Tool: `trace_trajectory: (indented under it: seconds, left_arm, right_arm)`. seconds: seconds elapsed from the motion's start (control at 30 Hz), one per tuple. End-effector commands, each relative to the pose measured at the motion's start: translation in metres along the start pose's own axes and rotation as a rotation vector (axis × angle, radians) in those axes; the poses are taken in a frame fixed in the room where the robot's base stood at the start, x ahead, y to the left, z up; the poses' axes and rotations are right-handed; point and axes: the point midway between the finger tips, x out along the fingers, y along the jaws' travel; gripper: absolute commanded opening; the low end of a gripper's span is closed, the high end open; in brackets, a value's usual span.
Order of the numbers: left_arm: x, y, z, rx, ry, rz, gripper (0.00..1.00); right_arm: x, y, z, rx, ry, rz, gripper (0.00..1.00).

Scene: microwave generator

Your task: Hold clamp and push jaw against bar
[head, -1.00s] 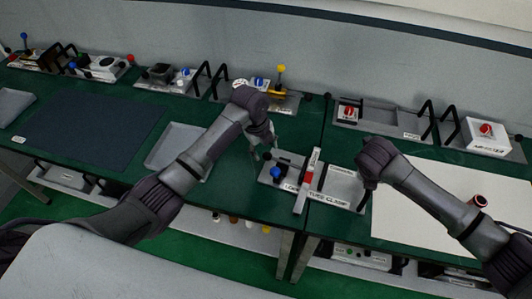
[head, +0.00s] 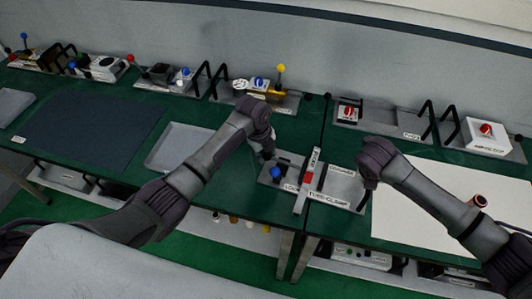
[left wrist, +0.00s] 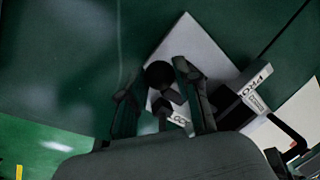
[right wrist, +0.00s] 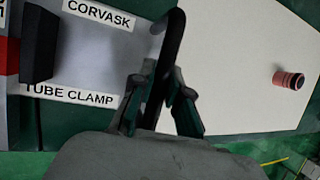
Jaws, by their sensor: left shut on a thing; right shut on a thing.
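The tube clamp (head: 345,181) is a grey plate with printed labels on the green bench, lying between my grippers. A white and red bar-like piece (head: 307,181) crosses it. A blue knob (head: 277,173) sits at its left end. My left gripper (head: 267,154) is at that end; in the left wrist view a black ball knob (left wrist: 159,75) shows between its fingers, which are shut on it. My right gripper (right wrist: 160,95) is shut on the black handle (right wrist: 170,50) at the right end. A black block (right wrist: 39,44) stands beside the red part. The right fingers are hidden in the head view.
A white board (head: 435,215) with a small reddish cylinder (head: 479,201) lies to the right. An empty grey tray (head: 180,147) and a dark mat (head: 85,130) lie to the left. Several devices with handles line the back, including a white box with red knob (head: 487,135).

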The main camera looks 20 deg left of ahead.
Motion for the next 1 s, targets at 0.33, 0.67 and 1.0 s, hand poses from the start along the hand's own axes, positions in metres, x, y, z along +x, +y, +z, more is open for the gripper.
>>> trace_trajectory:
  seconds: [0.33,0.67,1.0]
  left_arm:
    - [0.002,-0.008,-0.013,0.002,0.001,0.002,0.0]
    - [0.004,-0.013,-0.023,0.001,0.004,0.001,0.0]
    - [0.003,-0.013,-0.021,0.0,0.001,0.001,0.57]
  right_arm:
    - [0.002,0.0,-0.002,0.0,0.004,-0.002,0.0]
    - [0.001,0.001,-0.002,-0.001,0.004,0.001,0.0]
    - [0.002,0.0,-0.002,-0.001,0.003,0.0,0.0]
